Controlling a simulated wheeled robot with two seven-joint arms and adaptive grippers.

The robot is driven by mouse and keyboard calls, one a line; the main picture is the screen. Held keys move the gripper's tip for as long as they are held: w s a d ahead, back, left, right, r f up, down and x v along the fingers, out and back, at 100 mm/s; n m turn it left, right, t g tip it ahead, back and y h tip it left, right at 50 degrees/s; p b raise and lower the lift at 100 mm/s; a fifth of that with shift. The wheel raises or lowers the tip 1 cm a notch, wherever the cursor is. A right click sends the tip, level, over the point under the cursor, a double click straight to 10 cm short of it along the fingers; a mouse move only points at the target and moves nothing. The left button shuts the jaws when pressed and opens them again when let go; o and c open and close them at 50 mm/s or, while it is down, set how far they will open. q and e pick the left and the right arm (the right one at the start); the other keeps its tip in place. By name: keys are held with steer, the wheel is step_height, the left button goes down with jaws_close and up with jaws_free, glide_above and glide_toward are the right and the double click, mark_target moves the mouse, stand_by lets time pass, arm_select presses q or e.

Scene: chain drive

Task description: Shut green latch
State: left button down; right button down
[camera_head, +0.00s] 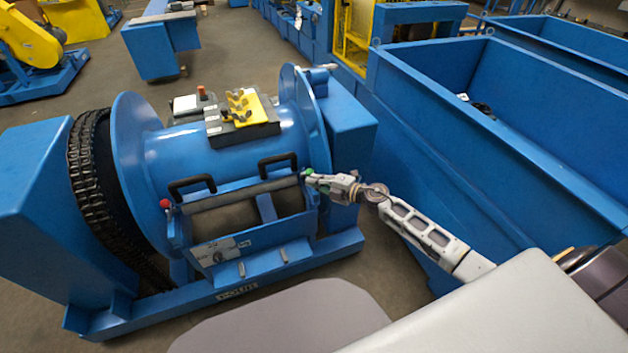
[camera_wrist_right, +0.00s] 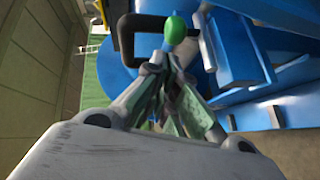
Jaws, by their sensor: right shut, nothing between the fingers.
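The green latch has a round green knob (camera_wrist_right: 175,29), seen in the right wrist view just beyond my right fingertips. In the head view the green knob (camera_head: 308,171) is at the right end of a grey bar (camera_head: 243,193) on the front of the blue drum machine. My right gripper (camera_head: 312,179) is shut and empty, its tips right at the knob; I cannot tell whether they touch it. The right gripper (camera_wrist_right: 172,68) also fills the middle of the right wrist view. A red knob (camera_head: 165,203) sits at the bar's left end. My left gripper is not in view.
Two black handles (camera_head: 192,187) stand by the bar, the right one (camera_head: 278,164) close to my right gripper. A black chain (camera_head: 92,185) runs at the machine's left. A large blue bin (camera_head: 480,140) stands close to my right arm.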

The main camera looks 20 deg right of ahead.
steer(key=shift+w+f, duration=0.15)
steer(key=shift+w, duration=0.45)
steer(key=shift+d, duration=0.1)
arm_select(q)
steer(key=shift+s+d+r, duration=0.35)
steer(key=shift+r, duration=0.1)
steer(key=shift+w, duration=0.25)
arm_select(e)
steer(key=shift+w, duration=0.25)
